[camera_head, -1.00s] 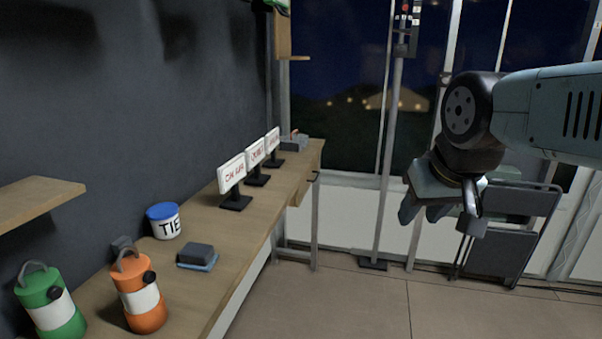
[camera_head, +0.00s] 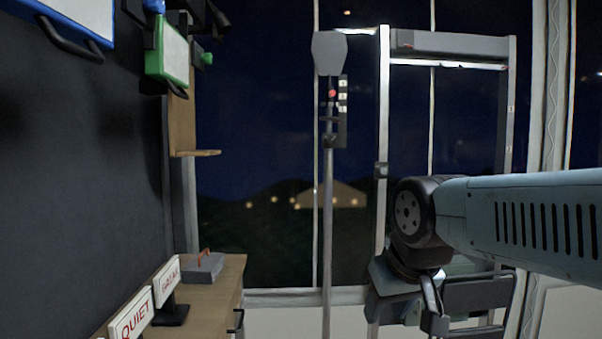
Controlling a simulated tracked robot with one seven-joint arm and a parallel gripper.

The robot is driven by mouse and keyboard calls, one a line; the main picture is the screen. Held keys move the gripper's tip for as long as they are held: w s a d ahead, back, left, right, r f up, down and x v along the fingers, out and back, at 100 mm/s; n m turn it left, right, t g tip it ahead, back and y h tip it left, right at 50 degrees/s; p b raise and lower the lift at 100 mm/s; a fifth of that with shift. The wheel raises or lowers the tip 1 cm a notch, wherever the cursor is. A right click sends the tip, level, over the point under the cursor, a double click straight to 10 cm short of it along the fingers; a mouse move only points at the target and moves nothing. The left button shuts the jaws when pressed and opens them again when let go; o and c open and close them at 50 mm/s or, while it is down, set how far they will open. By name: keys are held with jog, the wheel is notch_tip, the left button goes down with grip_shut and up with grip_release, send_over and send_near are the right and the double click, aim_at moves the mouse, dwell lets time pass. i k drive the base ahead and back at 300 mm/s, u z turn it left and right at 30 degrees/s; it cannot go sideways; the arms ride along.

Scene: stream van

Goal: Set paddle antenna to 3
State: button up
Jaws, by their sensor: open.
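The paddle antenna (camera_head: 329,54) is a grey flat paddle at the top of a tall thin pole by the window. Below the paddle, a dark scale plate (camera_head: 342,110) with small pale marks stands beside the pole, and a red knob (camera_head: 332,94) sits at its upper part. The numbers on the marks are too small to read. My gripper (camera_head: 432,318) hangs at the lower right, open and empty, well below and to the right of the knob. It touches nothing that I can see.
A wooden counter (camera_head: 211,300) runs along the left wall with a QUIET sign (camera_head: 136,316), another sign (camera_head: 167,281) and a grey box (camera_head: 203,267). A green case (camera_head: 166,54) hangs upper left. A metal frame (camera_head: 383,140) stands right of the pole, behind my arm.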

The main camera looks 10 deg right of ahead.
aim_at(329, 50)
jog(key=z, duration=0.1)
jog(key=i, duration=1)
jog(key=z, duration=0.2)
